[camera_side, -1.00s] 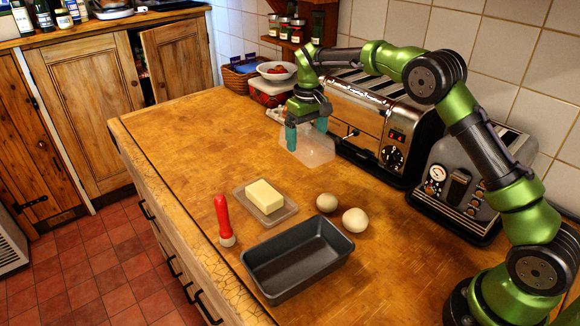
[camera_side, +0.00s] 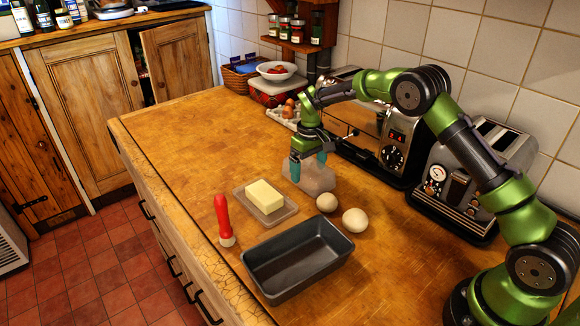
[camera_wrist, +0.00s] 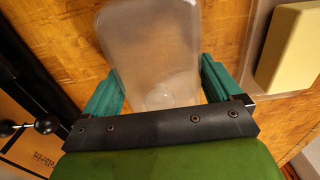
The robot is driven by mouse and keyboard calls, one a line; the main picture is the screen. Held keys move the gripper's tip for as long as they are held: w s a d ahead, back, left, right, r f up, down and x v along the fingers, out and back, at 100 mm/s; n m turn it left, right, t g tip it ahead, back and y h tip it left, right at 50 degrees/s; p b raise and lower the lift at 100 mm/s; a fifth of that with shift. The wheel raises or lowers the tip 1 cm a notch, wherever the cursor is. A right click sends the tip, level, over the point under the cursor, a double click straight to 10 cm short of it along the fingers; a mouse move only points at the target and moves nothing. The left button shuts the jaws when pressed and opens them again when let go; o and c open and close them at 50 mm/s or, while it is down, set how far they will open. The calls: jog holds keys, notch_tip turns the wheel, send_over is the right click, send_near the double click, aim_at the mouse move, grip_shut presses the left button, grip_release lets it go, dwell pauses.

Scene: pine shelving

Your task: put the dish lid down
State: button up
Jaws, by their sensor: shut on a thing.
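The dish lid (camera_side: 318,181) is a clear, frosted box-shaped cover. My gripper (camera_side: 308,168) is shut on it, with teal fingers on either side, beside the toaster. In the wrist view the lid (camera_wrist: 150,45) lies between the fingers of my gripper (camera_wrist: 160,80). I cannot tell whether its lower edge touches the worktop. A block of butter (camera_side: 265,196) sits on the shallow dish base (camera_side: 273,221), to the left of and nearer than the lid. The butter also shows at the right of the wrist view (camera_wrist: 289,45).
Two pale round things (camera_side: 355,221) lie just in front of the lid. The worktop (camera_side: 195,140) is clear at the left.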

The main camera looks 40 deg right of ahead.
jog(key=o, duration=0.9)
jog(key=shift+f, duration=0.1)
jog(key=shift+c, duration=0.2)
notch_tip(320, 180, up, 12)
jog(key=shift+r, duration=0.2)
jog(key=s+a+r+m+t+y, duration=0.1)
jog(key=s+a+r+m+t, duration=0.2)
jog(key=s+r, duration=1)
jog(key=s+a+f+t, duration=0.1)
jog(key=s+a+t, duration=0.1)
jog(key=s, duration=0.7)
jog(key=s+a+f+m+t+y, duration=0.1)
jog(key=s+a+t, duration=0.1)
jog(key=s, duration=0.7)
jog(key=shift+s+a+f, duration=0.15)
jog(key=shift+s+f, duration=0.1)
